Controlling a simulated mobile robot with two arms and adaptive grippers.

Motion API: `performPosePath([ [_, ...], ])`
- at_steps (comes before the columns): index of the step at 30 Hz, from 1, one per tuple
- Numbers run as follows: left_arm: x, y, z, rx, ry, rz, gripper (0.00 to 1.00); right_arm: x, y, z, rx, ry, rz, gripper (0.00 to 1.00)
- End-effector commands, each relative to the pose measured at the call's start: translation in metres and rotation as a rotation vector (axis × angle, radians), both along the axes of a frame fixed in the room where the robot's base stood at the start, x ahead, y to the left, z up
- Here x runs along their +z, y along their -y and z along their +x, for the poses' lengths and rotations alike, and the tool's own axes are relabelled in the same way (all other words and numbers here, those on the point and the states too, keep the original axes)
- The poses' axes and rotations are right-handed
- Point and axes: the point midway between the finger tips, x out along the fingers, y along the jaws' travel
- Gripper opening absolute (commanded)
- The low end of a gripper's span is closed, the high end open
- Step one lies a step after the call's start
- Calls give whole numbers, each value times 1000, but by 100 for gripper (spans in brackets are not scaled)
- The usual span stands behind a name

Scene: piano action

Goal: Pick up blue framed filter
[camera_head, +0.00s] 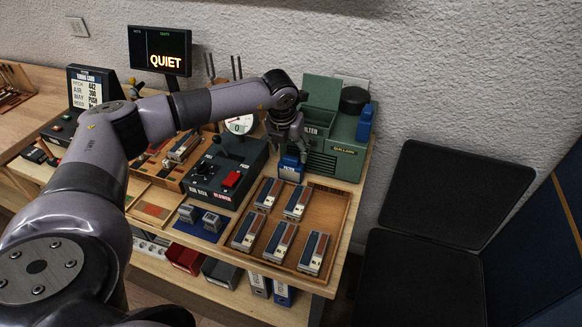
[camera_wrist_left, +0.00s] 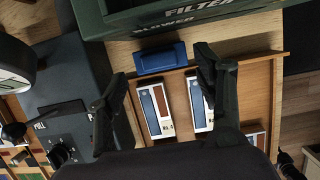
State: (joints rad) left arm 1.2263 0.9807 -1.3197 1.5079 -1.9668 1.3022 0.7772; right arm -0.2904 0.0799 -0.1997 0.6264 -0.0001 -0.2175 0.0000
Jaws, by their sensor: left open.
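A small blue framed filter (camera_head: 290,169) stands on the table in front of the green blower box, at the back edge of the wooden tray. In the left wrist view the blue filter (camera_wrist_left: 160,59) lies ahead, between the lines of my two fingers. My left gripper (camera_head: 291,147) is open above and just behind it, pointing down. Its fingers (camera_wrist_left: 163,75) are spread to either side in the wrist view, with nothing between them. I cannot tell whether a finger touches the filter. My right gripper is not in view.
The green blower box (camera_head: 336,145) stands close behind, with another blue piece (camera_head: 365,123) on its right side. The wooden tray (camera_head: 329,210) holds several blue-and-brown blocks in front. A dark control box (camera_head: 226,172) with a red button stands to the left, near a round gauge (camera_head: 239,124).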

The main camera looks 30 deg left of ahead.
Motion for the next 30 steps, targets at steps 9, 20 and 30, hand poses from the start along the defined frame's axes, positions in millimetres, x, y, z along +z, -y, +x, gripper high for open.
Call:
performPosePath([
  [9,-36,-4,9,0,-2,0,62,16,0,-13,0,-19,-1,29],
  [20,-37,-4,10,0,-1,0,53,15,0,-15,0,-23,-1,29],
  [30,-37,-4,10,1,-1,-1,30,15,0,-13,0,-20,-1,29],
])
